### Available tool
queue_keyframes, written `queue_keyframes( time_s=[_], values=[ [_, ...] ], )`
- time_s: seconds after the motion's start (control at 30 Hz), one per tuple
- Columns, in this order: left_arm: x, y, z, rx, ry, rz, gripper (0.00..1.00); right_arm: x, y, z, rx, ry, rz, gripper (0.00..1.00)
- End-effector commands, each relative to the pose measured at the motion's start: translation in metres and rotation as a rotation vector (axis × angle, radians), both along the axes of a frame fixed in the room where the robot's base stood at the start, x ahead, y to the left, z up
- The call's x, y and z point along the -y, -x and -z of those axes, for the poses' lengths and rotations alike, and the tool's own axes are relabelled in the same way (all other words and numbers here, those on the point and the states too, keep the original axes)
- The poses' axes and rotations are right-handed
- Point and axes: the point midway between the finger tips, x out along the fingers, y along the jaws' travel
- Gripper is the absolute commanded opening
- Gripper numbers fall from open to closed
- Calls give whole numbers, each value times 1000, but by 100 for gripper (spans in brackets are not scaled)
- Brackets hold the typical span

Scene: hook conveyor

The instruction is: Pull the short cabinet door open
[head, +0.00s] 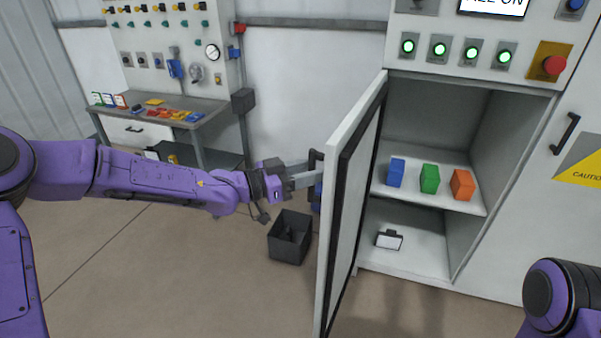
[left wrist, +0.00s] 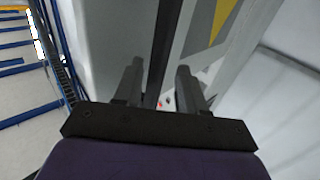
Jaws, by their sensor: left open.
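The short cabinet door (head: 345,215) is swung wide open, standing out from the cabinet (head: 420,105) with its inner side and dark seal showing. Its dark handle (head: 315,160) is on the outer face, seen edge-on and partly hidden. My left gripper (head: 305,177) is at that handle on the outer side of the door, with its jaws open. In the left wrist view my two fingers (left wrist: 158,78) stand apart with a dark upright bar between them in the picture; I cannot tell whether they touch it. My right gripper is out of view.
Inside the cabinet, a blue block (head: 396,172), a green block (head: 430,178) and an orange block (head: 462,185) stand on the shelf. A dark bin (head: 289,250) stands on the floor left of the door. A workbench (head: 180,101) is at back left.

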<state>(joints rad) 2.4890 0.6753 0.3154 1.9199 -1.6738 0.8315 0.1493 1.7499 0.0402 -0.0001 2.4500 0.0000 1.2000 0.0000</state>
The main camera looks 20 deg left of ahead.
Motion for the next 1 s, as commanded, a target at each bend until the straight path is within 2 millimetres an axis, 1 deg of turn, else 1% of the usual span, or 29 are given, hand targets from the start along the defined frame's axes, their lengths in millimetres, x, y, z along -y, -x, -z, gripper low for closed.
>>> queue_keyframes(
  time_s=[0.1,0.3,0.43,0.6,1.0],
  values=[
    [-19,14,1,3,4,-3,40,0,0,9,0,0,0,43],
    [-55,43,0,4,3,0,40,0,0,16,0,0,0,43],
    [-69,54,0,2,2,2,40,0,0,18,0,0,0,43],
    [-75,59,0,-1,2,2,40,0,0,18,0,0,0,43],
    [-74,59,0,9,-2,3,40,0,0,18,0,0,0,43]
  ],
)
